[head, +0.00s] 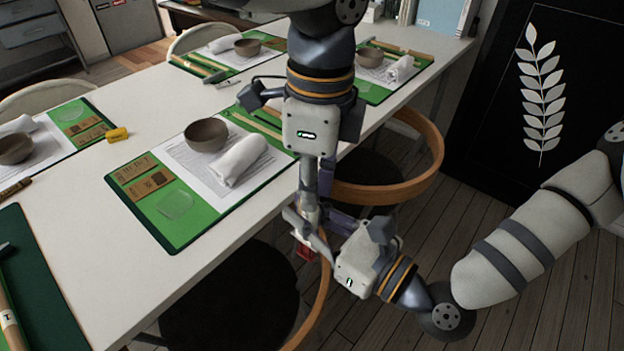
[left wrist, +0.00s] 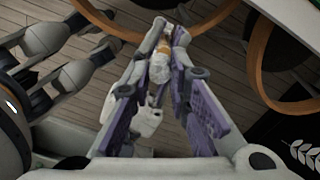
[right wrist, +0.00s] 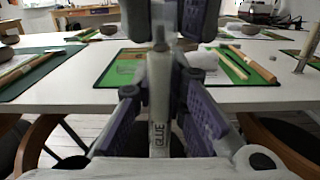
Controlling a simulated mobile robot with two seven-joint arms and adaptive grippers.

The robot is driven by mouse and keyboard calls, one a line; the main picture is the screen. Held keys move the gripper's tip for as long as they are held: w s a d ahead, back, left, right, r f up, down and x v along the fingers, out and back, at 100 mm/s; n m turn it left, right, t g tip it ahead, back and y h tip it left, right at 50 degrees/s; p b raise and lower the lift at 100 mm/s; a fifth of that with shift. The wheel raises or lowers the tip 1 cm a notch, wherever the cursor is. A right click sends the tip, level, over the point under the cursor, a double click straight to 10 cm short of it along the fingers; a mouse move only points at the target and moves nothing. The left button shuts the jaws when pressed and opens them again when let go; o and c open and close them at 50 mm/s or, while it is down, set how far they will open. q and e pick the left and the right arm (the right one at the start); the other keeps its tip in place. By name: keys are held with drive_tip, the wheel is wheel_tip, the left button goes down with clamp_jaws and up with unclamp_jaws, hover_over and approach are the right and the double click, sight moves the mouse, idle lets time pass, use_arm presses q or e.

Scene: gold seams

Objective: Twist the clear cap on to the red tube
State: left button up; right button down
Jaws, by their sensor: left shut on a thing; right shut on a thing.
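My left gripper (head: 310,213) comes down from the top and is shut, pointing down. Its purple-padded fingers (left wrist: 165,60) close together in the left wrist view. The clear cap is not distinct there; the fingertips hide it. My right gripper (head: 316,240) comes in from the right and is shut on the tube (right wrist: 159,105), which stands upright between its fingers. The tube looks pale in the right wrist view, with "GLUE" lettering. A small red part (head: 306,252) shows at it in the head view. The left fingers are just above the tube's top; contact cannot be told.
The white table (head: 100,230) lies left of the grippers, which are beyond its edge. On it are a green mat (head: 180,232), a brown bowl (head: 206,135) and a rolled white cloth (head: 240,160). A wooden-backed chair (head: 400,185) stands close behind the grippers.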

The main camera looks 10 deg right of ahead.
use_arm(q)
drive_tip(key=shift+m, duration=0.9)
drive_tip(key=o, duration=0.7)
drive_tip(key=shift+o, duration=0.2)
wheel_tip(320, 180, up, 12)
drive_tip(key=shift+d, duration=0.25)
